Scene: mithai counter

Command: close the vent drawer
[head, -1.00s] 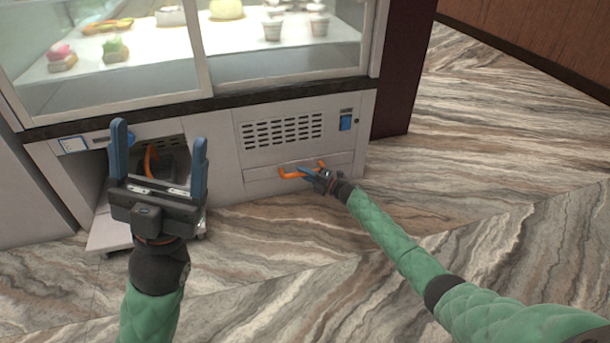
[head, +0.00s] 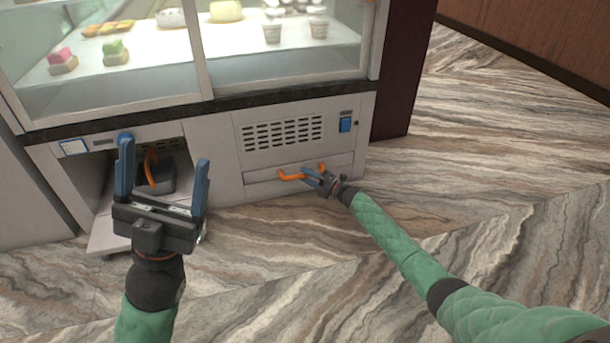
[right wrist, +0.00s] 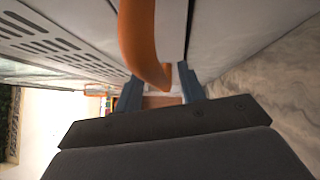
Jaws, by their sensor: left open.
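The vent drawer (head: 262,187) is the low pale panel under the slotted vent in the counter's base. Its front looks nearly flush in the head view; I cannot tell whether a small gap is left. Its orange handle (head: 291,177) also shows in the right wrist view (right wrist: 138,42). My right gripper (head: 311,178) is at the handle's right part; in the wrist view its fingers stand apart, with the handle end between them (right wrist: 162,97). My left gripper (head: 163,160) is open and empty, in front of the counter's left bay.
The left bay is open, with a dark object with an orange handle (head: 160,178) inside and a pale flap or tray (head: 105,238) at its floor. A blue switch (head: 345,124) is beside the vent. Sweets and cups stand behind glass above. The marble floor at right is clear.

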